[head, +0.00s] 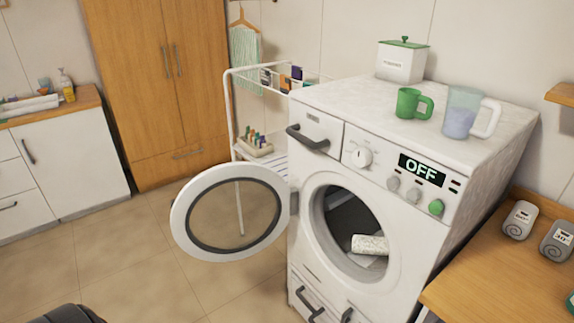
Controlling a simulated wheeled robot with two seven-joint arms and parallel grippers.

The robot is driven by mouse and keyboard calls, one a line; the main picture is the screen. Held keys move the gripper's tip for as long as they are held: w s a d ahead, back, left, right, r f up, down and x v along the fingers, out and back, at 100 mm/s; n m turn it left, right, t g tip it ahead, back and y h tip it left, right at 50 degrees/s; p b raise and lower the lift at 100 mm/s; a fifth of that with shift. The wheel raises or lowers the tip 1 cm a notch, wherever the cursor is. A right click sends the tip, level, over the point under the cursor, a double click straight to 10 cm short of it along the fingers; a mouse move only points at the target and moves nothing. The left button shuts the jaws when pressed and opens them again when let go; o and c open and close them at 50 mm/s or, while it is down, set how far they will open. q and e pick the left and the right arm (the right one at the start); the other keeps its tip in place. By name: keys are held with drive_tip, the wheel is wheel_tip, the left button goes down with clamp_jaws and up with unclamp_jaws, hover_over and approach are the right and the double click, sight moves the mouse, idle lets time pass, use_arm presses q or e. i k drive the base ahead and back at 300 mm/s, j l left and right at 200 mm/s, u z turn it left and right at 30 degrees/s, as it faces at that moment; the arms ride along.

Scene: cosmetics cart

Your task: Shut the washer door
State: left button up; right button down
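The white washer (325,251) stands right of centre, its display reading OFF. Its round door (184,222), a white ring with a grey inner rim and clear glass, stands wide open to the left, hinged at the left side of the opening. The drum opening (345,215) is uncovered, and a rolled light cloth (370,245) lies inside it near the lower edge. Neither of my grippers can be made out in this view. Only a dark rounded shape shows at the bottom left edge.
A white drying rack (233,130) stands behind the open door. A green mug (408,103), a measuring jug (461,112) and a white box (401,62) stand on the washer. A wooden table (490,275) is close on its right. Floor (130,250) left of the door is clear.

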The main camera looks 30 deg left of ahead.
sight(286, 199)
drive_tip(key=j+z, duration=0.15)
drive_tip(key=z, duration=0.25)
drive_tip(key=j+z, duration=0.2)
drive_tip(key=z, duration=0.2)
drive_tip(key=j+z, duration=0.15)
drive_tip(key=j, duration=0.3)
drive_tip(key=k+j+z, duration=0.15)
drive_tip(key=j, duration=0.25)
drive_tip(key=k+j+z, duration=0.15)
drive_tip(key=j, duration=0.3)
drive_tip(key=k+j+z, duration=0.15)
drive_tip(key=j, duration=0.25)
drive_tip(key=k+j+z, duration=0.15)
drive_tip(key=j, duration=0.25)
drive_tip(key=k+j, duration=0.15)
drive_tip(key=j, duration=0.2)
drive_tip(key=k+j, duration=0.15)
drive_tip(key=j, duration=0.2)
drive_tip(key=k+j, duration=0.15)
drive_tip(key=j, duration=0.2)
drive_tip(key=k+j, duration=0.15)
drive_tip(key=j, duration=0.25)
drive_tip(key=k+j+z, duration=0.1)
drive_tip(key=j, duration=0.25)
drive_tip(key=k+j, duration=0.2)
drive_tip(key=j, duration=0.15)
